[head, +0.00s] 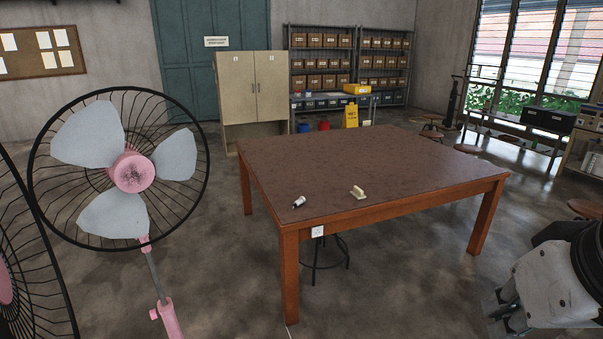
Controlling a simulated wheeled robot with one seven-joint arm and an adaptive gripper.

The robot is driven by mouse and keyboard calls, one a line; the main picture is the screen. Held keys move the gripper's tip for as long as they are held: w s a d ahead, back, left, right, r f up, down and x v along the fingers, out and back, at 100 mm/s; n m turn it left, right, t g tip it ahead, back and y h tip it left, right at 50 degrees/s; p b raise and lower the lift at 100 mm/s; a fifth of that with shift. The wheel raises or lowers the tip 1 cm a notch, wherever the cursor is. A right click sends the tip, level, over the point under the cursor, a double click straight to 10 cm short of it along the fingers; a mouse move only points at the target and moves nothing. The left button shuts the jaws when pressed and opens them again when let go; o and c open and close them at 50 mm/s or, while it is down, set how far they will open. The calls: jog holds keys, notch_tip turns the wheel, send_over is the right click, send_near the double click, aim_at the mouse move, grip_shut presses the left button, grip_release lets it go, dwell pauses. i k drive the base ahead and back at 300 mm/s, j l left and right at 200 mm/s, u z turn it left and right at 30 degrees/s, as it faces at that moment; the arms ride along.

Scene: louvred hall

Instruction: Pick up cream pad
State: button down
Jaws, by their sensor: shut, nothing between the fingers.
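A small cream pad (358,193) with a raised grip-like part lies on the brown top of the wooden table (390,165), near its front edge. My gripper (497,312) shows at the lower right, pointing down and left. It is shut and empty, in front of the table and well to the right of the pad, apart from both. Part of my arm is cut off by the right edge of the picture.
A small white and dark cylinder (299,202) lies left of the pad. A pink pedestal fan (132,171) stands left of the table. A stool (325,255) sits underneath. The rest of the tabletop is clear.

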aim_at(358, 193)
jog(key=i+l, duration=0.25)
jog(key=i, duration=0.3)
jog(key=i+l, duration=0.2)
jog(key=i, duration=0.4)
jog(key=i+l+z, duration=0.1)
jog(key=i+l, duration=0.15)
jog(key=i, duration=0.3)
jog(key=i+l, duration=0.15)
jog(key=i, duration=0.45)
jog(key=i+l, duration=0.2)
jog(key=i, duration=0.4)
jog(key=i+l+z, duration=0.1)
jog(key=i, duration=0.45)
